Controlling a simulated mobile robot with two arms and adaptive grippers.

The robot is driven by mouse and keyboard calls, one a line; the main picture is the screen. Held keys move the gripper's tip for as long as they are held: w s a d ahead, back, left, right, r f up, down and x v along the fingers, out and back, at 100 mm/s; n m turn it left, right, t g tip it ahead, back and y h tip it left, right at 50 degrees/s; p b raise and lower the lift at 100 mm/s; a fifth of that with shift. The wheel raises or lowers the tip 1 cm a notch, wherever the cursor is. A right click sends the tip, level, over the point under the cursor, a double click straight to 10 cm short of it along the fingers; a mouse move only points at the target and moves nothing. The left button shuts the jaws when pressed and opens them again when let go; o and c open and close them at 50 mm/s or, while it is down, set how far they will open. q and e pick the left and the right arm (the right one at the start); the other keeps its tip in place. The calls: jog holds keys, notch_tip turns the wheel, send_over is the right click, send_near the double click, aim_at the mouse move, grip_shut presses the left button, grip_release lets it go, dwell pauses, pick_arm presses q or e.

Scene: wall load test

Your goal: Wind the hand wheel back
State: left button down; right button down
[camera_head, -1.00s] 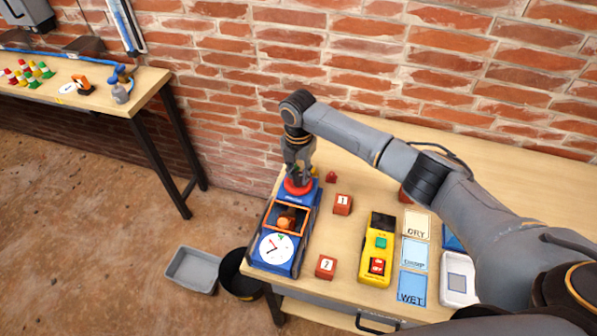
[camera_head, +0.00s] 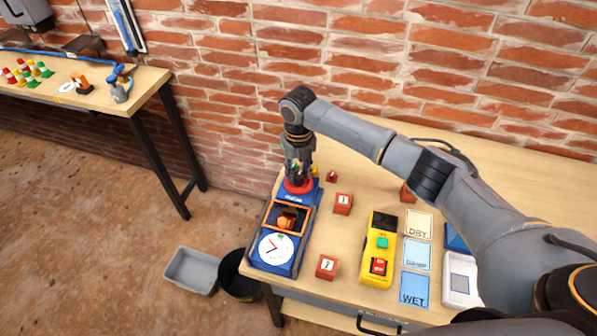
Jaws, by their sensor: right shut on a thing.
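A blue test device (camera_head: 272,263) lies along the left edge of the workbench. At its far end is the red hand wheel (camera_head: 297,187). Its middle has an orange-framed opening (camera_head: 284,217) with an orange-brown piece inside, and its near end has a round white dial (camera_head: 276,249). My right gripper (camera_head: 298,178) comes down from above and is shut on the hand wheel; the fingertips partly hide the wheel. My left gripper is not in view.
Red numbered blocks (camera_head: 343,204), a yellow meter (camera_head: 379,250) and cards marked DRY (camera_head: 418,225) and WET (camera_head: 414,289) lie to the right. A grey bin (camera_head: 192,270) and a black bucket (camera_head: 238,276) stand on the floor. A brick wall (camera_head: 230,100) rises behind.

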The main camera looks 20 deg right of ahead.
aim_at(299, 175)
jog(key=shift+n, duration=0.9)
jog(key=c, duration=1)
grip_release()
notch_tip(299, 175, up, 12)
jog(key=shift+r, duration=0.1)
